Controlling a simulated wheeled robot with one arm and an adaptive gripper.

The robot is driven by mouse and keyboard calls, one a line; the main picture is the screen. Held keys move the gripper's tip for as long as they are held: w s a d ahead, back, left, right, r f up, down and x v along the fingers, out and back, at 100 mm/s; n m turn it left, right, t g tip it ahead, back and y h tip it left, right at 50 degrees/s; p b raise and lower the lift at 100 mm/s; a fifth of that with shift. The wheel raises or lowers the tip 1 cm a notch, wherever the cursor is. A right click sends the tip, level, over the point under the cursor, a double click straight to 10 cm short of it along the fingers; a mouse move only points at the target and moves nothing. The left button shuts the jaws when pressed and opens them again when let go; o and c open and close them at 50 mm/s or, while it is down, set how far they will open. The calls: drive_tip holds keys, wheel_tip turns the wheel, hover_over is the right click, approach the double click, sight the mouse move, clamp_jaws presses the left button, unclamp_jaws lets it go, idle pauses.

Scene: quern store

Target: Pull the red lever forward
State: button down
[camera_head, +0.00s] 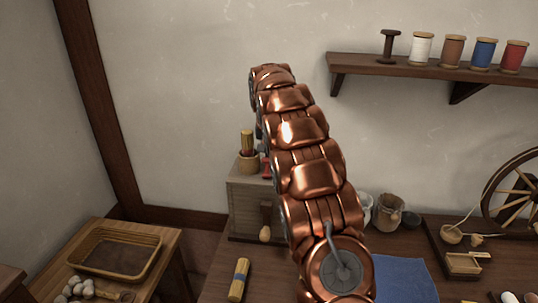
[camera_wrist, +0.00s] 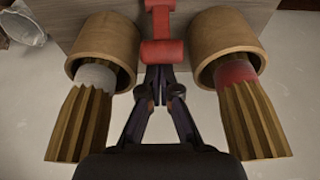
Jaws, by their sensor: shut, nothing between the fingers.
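The red lever (camera_wrist: 161,50) shows in the wrist view at the top middle, between two round wooden cups. A small red part of it (camera_head: 267,170) shows in the head view on top of the wooden box (camera_head: 241,205), beside my arm. My gripper (camera_wrist: 161,90) is shut and empty, its fingertips right at the near end of the lever's red block. I cannot tell whether they touch it. In the head view my copper arm hides the gripper and most of the lever.
A wicker tray (camera_head: 115,252) stands left. A blue cloth (camera_head: 405,280), jar (camera_head: 390,212) and spinning wheel (camera_head: 515,195) are right. A shelf (camera_head: 430,70) holds spools.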

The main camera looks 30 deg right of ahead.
sight(268, 161)
drive_tip(key=shift+s+a+b, duration=0.1)
drive_tip(key=shift+b, duration=0.25)
drive_tip(key=t+h+b, duration=0.1)
drive_tip(key=b, duration=0.2)
drive_tip(key=s+a+t+h+b, duration=0.1)
drive_tip(key=b, duration=0.2)
drive_tip(key=shift+s+a+r+t, duration=0.25)
drive_tip(key=shift+s+t, duration=0.05)
drive_tip(key=shift+t, duration=0.1)
drive_tip(key=s+a+t+h+b, duration=0.1)
drive_tip(key=t+h+b, duration=0.1)
drive_tip(key=b, duration=0.3)
drive_tip(key=shift+s, duration=0.3)
drive_tip(key=s+a+t+h+b, duration=0.1)
drive_tip(key=t+h+b, duration=0.1)
drive_tip(key=b, duration=0.3)
drive_tip(key=shift+s+a+f, duration=0.15)
drive_tip(key=shift+s+a, duration=0.05)
drive_tip(key=shift+r, duration=0.5)
drive_tip(key=shift+r+p, duration=0.3)
drive_tip(key=shift+r, duration=0.4)
